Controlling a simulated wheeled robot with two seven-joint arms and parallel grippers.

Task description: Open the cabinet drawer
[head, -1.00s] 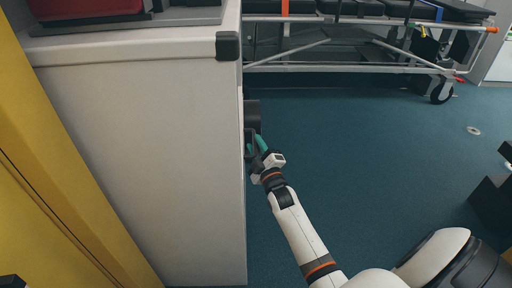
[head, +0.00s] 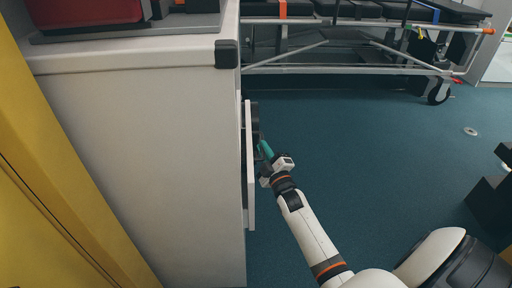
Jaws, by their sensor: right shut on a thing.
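The cabinet (head: 150,150) is white and stands at the left, its side panel facing me. Its drawer (head: 250,175) shows edge-on at the right face and stands a little out from the cabinet body, with a narrow gap behind the front. A dark handle (head: 255,122) sits on the outer side of the drawer front. My right gripper (head: 265,152), with teal fingers, is at the drawer front and shut on the handle. The exact contact is partly hidden. My left gripper is not in view.
A wheeled stretcher (head: 360,68) stands across the back. A red case (head: 85,12) sits on the cabinet top. A yellow panel (head: 60,190) is at the far left. A dark stepped object (head: 492,200) is at the right edge. The blue-green floor (head: 390,150) between is clear.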

